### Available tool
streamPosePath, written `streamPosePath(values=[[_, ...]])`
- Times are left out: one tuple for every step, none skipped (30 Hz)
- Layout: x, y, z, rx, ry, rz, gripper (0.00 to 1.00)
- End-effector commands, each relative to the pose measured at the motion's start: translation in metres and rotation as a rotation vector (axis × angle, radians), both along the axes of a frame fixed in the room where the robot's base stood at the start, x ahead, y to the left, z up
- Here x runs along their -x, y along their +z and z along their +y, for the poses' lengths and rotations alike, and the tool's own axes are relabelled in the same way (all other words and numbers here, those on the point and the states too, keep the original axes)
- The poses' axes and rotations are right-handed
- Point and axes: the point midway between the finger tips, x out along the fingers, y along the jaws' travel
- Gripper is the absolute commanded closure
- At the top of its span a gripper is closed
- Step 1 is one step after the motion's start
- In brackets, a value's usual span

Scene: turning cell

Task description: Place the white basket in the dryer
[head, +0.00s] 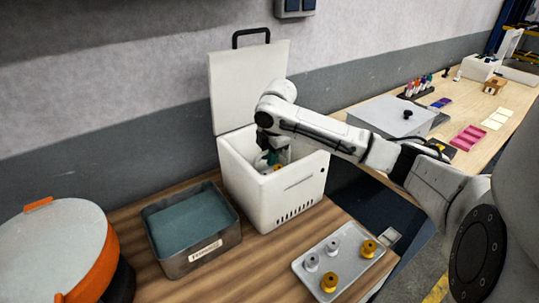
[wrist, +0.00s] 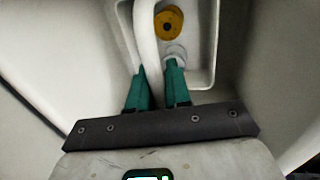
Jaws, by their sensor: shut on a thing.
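The dryer (head: 270,196) is a white box on the wooden table, with its lid (head: 246,82) standing open. My gripper (wrist: 157,85) reaches down into it; its green fingers are shut on the curved handle of the white basket (wrist: 209,55). The basket is inside the dryer's walls, with a gold part (wrist: 168,21) and a pale metal part (wrist: 174,52) in it. In the head view the front wall and my arm hide most of the basket. I cannot tell whether it touches the dryer's floor.
A grey tub (head: 172,262) with blue-green contents stands left of the dryer. A tray (head: 306,272) with gold and silver spools lies in front at right. An orange-sided round machine (head: 92,262) is at the far left. A second bench (head: 477,107) with a grey-lidded box (head: 390,116) is behind, right.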

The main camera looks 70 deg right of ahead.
Motion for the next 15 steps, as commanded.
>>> streamPosePath(values=[[-0.0002,0.0000,-0.0001,0.001,0.000,-0.001,1.00],[-0.0002,-0.0008,0.0000,0.001,0.000,-0.001,1.00],[-0.0002,-0.0021,0.0001,0.000,0.000,0.000,1.00],[-0.0002,-0.0031,0.0001,0.000,0.000,0.000,1.00],[-0.0001,-0.0030,0.0003,0.000,0.000,0.000,0.80],[-0.0001,-0.0025,0.0002,0.000,0.000,0.000,0.76],[-0.0001,-0.0025,0.0002,-0.001,0.000,0.001,0.73],[-0.0001,-0.0025,0.0002,-0.001,0.000,0.001,0.71],[-0.0001,-0.0025,0.0002,-0.001,0.000,0.001,0.67],[-0.0001,-0.0025,0.0002,-0.001,0.000,0.001,0.64],[-0.0001,-0.0025,0.0002,-0.001,0.000,0.001,0.61],[-0.0001,-0.0024,0.0002,-0.001,0.000,0.001,0.57],[-0.0001,-0.0024,0.0002,-0.001,0.000,0.001,0.57],[-0.0001,-0.0024,0.0002,-0.001,0.000,0.001,0.57],[-0.0001,-0.0024,0.0002,-0.001,0.000,0.001,0.57]])
